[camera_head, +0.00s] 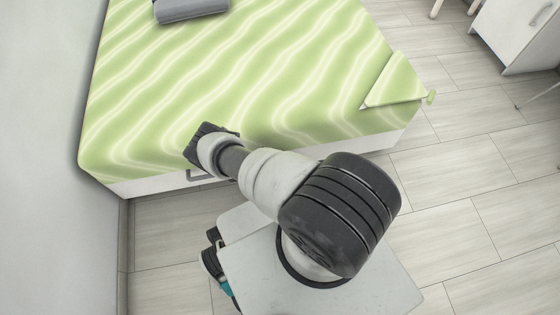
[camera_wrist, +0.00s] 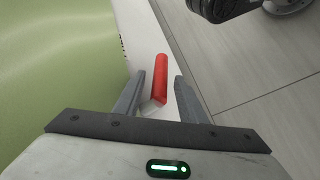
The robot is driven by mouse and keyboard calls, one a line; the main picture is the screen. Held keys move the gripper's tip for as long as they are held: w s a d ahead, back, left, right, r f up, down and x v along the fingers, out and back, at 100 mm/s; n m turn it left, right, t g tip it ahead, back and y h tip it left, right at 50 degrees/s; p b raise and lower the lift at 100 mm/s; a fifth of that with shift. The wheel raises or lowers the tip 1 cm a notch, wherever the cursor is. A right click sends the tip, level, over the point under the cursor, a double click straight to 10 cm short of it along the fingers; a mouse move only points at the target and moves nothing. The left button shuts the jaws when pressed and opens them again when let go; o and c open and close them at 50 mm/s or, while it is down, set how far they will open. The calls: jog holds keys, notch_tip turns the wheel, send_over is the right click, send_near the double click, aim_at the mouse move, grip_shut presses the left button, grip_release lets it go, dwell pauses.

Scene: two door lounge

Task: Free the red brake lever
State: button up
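The red lever (camera_wrist: 160,77) shows in the wrist view as a short red bar against a white side panel (camera_wrist: 147,35) of the bed. Its near end shows pale. My gripper (camera_wrist: 161,88) is open, with one grey finger on each side of the lever in the picture. A gap shows between the lever and each finger. I cannot tell how deep the lever lies between them. In the head view my gripper (camera_head: 200,143) is over the bed's front edge, and the lever is hidden there.
The bed (camera_head: 240,80) has a green wavy-striped cover with a folded corner (camera_head: 398,82) at right. A grey cushion (camera_head: 190,9) lies on it. A wall (camera_head: 45,130) stands close at left. A white cabinet (camera_head: 515,35) stands far right. The floor (camera_head: 470,190) at right is clear.

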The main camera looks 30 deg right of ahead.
jog(key=p+v, duration=0.4)
jog(key=v, duration=1.3)
jog(key=shift+p, duration=0.3)
jog(key=shift+s+r, duration=0.1)
jog(key=shift+c, duration=0.2)
